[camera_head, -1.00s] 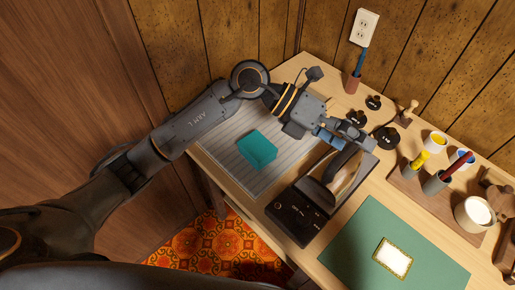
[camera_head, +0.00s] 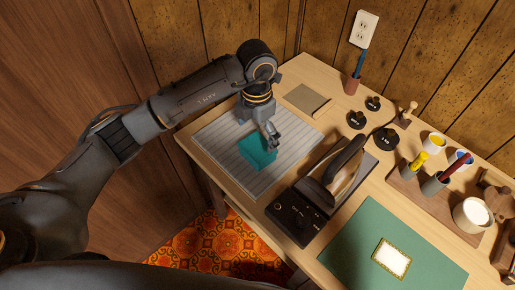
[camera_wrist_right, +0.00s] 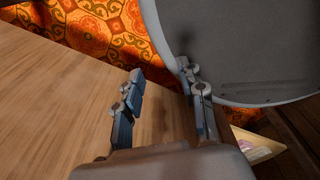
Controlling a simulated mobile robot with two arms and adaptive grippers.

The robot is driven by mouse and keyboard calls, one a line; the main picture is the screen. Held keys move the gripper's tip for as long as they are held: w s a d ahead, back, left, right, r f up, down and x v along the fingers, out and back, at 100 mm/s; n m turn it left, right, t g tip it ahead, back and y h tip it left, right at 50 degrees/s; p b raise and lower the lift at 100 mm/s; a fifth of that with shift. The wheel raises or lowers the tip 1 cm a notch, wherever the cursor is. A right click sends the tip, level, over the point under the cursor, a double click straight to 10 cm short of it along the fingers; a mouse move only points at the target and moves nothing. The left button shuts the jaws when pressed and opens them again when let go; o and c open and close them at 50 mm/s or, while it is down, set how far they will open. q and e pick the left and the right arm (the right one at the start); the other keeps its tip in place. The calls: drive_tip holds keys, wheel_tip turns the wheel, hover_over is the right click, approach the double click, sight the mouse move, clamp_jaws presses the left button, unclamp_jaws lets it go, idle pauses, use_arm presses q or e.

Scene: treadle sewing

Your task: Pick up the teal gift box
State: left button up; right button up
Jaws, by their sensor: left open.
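The teal gift box (camera_head: 257,154) lies on a grey striped mat (camera_head: 225,143) on the left part of the table in the head view. My left gripper (camera_head: 272,140) points down at the box's back right part, its fingers overlapping the box in the picture. It is open, and I cannot tell whether it touches the box. The gripper hides part of the box's back edge. My right gripper (camera_wrist_right: 162,95) shows in the right wrist view with its fingers apart and nothing between them.
A tan flat square (camera_head: 307,100) lies behind the mat. A clothes iron (camera_head: 344,165) and a black control box (camera_head: 294,217) stand right of it. A green mat (camera_head: 350,240) lies at the front.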

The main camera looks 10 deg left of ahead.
sight(257, 146)
use_arm(q)
drive_tip(key=shift+s+d+f+p, duration=0.1)
drive_tip(key=shift+f+p, duration=0.25)
drive_tip(key=shift+f, duration=1.2)
drive_tip(key=shift+s+d+f+p, duration=0.1)
drive_tip(key=shift+f+p, duration=0.25)
drive_tip(key=shift+f, duration=1.15)
drive_tip(key=c, duration=1)
